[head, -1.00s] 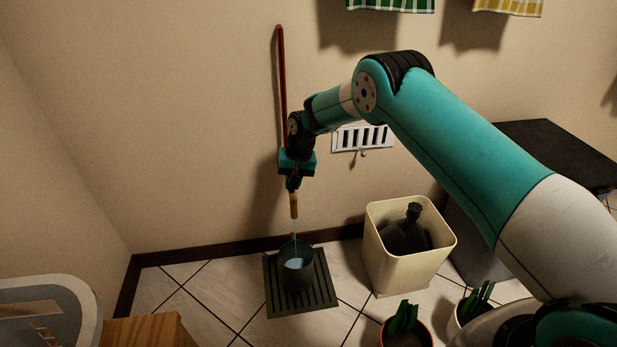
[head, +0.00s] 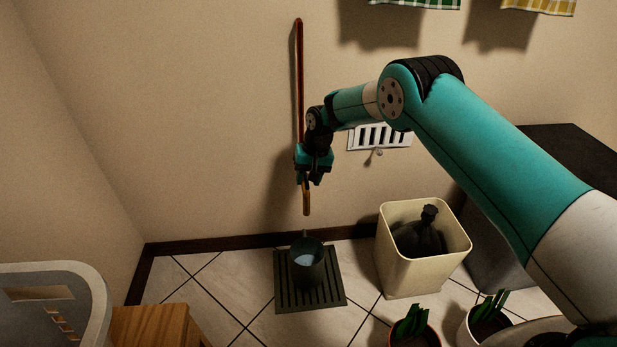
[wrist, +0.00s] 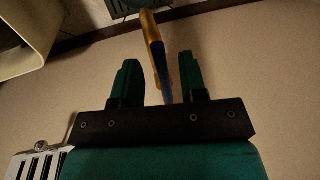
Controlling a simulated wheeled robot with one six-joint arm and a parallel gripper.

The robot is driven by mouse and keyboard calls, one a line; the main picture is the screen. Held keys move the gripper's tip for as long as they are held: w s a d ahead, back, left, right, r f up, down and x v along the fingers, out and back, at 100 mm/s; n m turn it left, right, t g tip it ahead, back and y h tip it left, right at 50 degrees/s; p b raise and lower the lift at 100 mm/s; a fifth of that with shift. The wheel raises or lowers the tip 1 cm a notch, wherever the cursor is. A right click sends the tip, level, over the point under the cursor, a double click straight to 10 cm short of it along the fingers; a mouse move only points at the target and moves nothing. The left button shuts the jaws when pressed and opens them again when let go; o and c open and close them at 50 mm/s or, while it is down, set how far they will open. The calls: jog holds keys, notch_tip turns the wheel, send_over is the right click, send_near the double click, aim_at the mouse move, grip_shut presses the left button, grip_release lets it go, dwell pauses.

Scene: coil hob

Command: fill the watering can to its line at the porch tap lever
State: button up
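The dark grey-blue watering can (head: 307,270) stands upright on a slatted drain mat below the tap. Pale water shows inside it; I cannot make out a fill line. The tap's brass spout (head: 306,203) points down above the can, and it also shows in the wrist view (wrist: 152,38). A short pale bit of water hangs just over the can, with no full stream from the spout. My gripper (head: 309,181) is at the tap. In the wrist view its fingers (wrist: 161,82) stand apart, with the blue tap lever (wrist: 167,80) between them and gaps visible beside it.
A red pipe (head: 299,75) runs up the wall above the tap. Potted plants (head: 413,330) are at the front right. A wooden block (head: 155,328) and grey chair are front left.

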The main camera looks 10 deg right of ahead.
jog(key=d+r+p, duration=0.3)
jog(key=r+p, duration=0.1)
jog(key=r, duration=1.3)
jog(key=shift+d, duration=0.2)
